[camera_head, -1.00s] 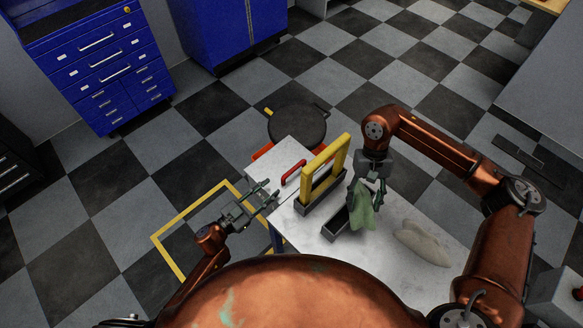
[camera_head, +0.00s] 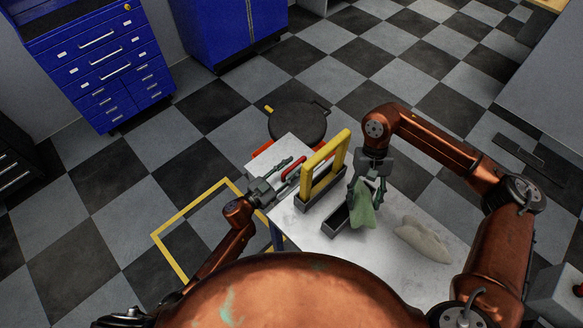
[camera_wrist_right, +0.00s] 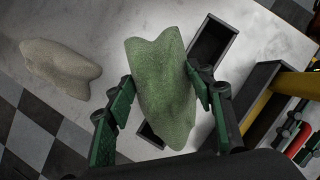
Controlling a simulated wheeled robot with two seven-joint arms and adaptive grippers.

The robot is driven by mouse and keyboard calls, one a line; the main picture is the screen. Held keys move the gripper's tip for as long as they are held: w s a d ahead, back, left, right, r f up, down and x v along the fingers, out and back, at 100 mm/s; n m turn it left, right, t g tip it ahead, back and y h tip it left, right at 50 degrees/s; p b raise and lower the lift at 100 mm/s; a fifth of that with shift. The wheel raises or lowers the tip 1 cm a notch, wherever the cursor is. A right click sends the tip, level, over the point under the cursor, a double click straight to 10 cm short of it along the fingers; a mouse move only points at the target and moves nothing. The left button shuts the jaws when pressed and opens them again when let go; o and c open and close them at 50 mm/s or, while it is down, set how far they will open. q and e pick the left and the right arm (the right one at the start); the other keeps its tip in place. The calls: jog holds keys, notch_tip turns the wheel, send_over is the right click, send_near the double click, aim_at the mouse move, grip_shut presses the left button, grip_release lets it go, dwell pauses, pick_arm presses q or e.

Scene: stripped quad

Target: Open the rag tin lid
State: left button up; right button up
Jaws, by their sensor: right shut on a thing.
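A red handle (camera_head: 294,170) stands at the left end of the white table; the lid or tin under it is hard to make out. It also shows at the right edge of the right wrist view (camera_wrist_right: 301,150). My left gripper (camera_head: 289,171) is open, with its fingers on either side of the red handle; contact is unclear. My right gripper (camera_head: 366,190) is shut on a green rag (camera_wrist_right: 163,90), which hangs over a dark narrow open box (camera_head: 336,222).
A yellow upright handle on a dark box (camera_head: 328,165) stands between my two grippers. A pale beige rag (camera_head: 422,241) lies on the white table (camera_head: 385,265) at right. A dark round lidded bin (camera_head: 297,124) stands beyond the table.

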pick_arm(q)
jog(key=shift+c, duration=0.7)
grip_shut()
